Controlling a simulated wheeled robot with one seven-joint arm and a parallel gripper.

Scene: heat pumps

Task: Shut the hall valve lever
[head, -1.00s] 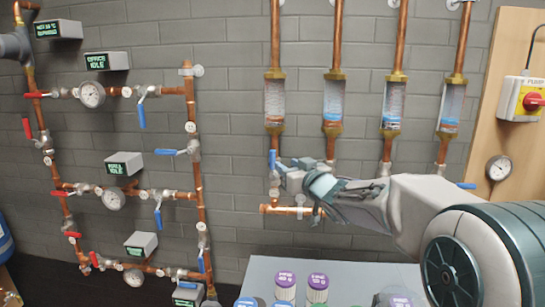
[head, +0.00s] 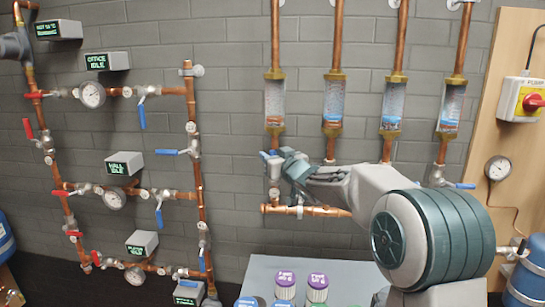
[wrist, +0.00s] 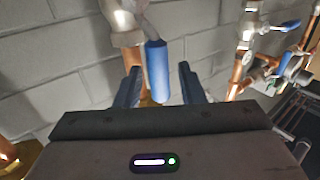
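The display marked HALL (head: 124,163) is in the middle row of the left pipework. That row has a gauge (head: 113,199), a red lever (head: 57,193) at its left and a blue lever (head: 158,216) hanging down at its right. My gripper (head: 272,162) is away from that row, at the valve below the leftmost flow tube. In the wrist view my gripper (wrist: 159,85) has its two fingers apart, with a blue lever (wrist: 157,70) hanging between them. Gaps show on both sides of this lever. Which circuit this valve serves cannot be read.
Several flow tubes (head: 334,101) hang on copper pipes along the brick wall. A copper pipe (head: 320,211) runs across below my gripper. A grey table (head: 262,272) with purple-topped canisters (head: 317,283) stands below. A pump switch (head: 533,102) is at the right.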

